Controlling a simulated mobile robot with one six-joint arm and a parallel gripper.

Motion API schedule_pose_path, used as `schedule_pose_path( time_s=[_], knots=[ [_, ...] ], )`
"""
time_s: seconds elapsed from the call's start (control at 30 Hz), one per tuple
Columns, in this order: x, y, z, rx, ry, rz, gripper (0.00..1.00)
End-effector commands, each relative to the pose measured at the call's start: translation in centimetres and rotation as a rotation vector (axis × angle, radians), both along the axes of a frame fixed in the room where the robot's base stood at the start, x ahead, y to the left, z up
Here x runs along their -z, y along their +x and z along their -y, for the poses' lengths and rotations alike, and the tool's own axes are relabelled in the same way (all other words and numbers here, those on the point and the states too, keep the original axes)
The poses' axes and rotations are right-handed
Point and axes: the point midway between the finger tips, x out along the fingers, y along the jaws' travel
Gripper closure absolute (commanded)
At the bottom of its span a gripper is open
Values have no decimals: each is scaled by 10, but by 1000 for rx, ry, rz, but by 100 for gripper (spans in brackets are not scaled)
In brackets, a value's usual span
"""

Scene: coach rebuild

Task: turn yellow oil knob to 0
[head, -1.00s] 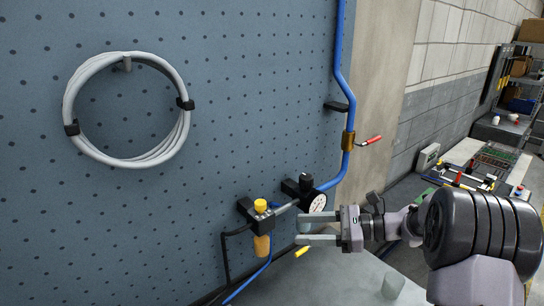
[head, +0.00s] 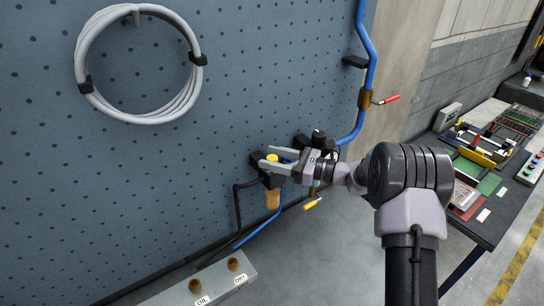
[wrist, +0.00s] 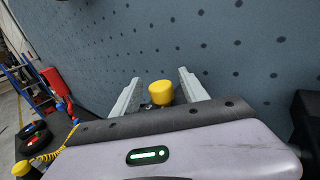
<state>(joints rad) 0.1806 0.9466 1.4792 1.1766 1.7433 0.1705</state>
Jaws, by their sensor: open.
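The yellow oil knob (head: 272,158) sits on top of the black oiler unit on the pegboard wall, above an amber bowl (head: 272,198). In the wrist view the yellow knob (wrist: 161,92) shows between my two fingers. My gripper (head: 268,158) is open, with one finger on each side of the knob. I see gaps between the knob and both fingers in the wrist view. I cannot read any scale or mark on the knob. The pressure gauge is mostly hidden behind my gripper.
A coiled grey hose (head: 138,65) hangs on the pegboard. A blue pipe with a red-handled valve (head: 386,99) runs down at the right. A box (head: 215,277) labelled OIL and DRY stands below. A cluttered workbench (head: 480,165) is at the right.

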Motion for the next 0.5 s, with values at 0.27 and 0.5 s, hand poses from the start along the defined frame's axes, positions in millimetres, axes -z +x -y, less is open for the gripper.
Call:
schedule_pose_path(
  time_s=[0.27,0.5],
  knots=[
    [0,1,-4,0,0,0,48],
    [0,1,-3,0,-1,0,89]
  ],
)
